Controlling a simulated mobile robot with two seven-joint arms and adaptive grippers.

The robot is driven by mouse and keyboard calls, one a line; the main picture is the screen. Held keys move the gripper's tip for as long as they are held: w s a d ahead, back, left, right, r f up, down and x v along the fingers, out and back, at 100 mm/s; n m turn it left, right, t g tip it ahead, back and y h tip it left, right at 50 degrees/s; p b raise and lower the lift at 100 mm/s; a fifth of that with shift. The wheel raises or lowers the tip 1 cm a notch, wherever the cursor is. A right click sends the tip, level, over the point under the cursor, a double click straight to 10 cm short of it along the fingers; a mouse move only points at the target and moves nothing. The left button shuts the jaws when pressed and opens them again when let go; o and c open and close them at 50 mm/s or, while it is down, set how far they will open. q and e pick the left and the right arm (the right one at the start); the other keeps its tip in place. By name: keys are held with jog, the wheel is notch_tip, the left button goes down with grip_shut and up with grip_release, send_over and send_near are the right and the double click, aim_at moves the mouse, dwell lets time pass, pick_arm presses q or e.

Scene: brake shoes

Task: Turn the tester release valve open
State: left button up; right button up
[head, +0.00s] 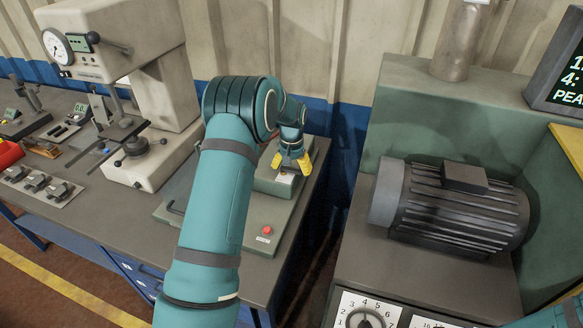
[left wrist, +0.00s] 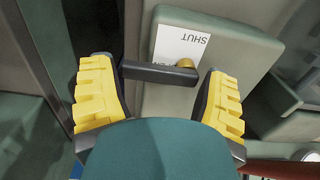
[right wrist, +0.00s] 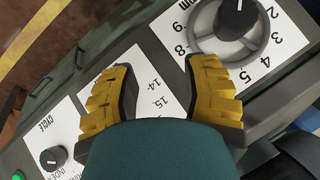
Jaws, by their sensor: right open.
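The release valve is a black lever (left wrist: 155,72) with a brass pivot (left wrist: 185,63), on a grey-green tester housing (left wrist: 230,45). A white label (left wrist: 180,45) behind it reads SHUT; its other word is mostly covered by the lever. My left gripper (head: 291,162) is at the tester on the left bench. In the left wrist view its yellow fingers are spread, with the lever lying crosswise between them. The lever's ends are close to the fingers; I cannot tell whether they touch. My right gripper (right wrist: 160,70) is open and empty over a machine's dial panel.
A red button (head: 267,230) sits on the tester base (head: 245,238). A hardness tester (head: 120,60) and gauges stand on the bench to the left. A finned motor (head: 460,205) sits on the green machine to the right. A narrow gap separates bench and machine.

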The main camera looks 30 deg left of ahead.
aim_at(292, 169)
pick_arm(q)
jog(key=shift+o, duration=1)
jog(key=shift+r, duration=0.1)
notch_tip(292, 169, up, 12)
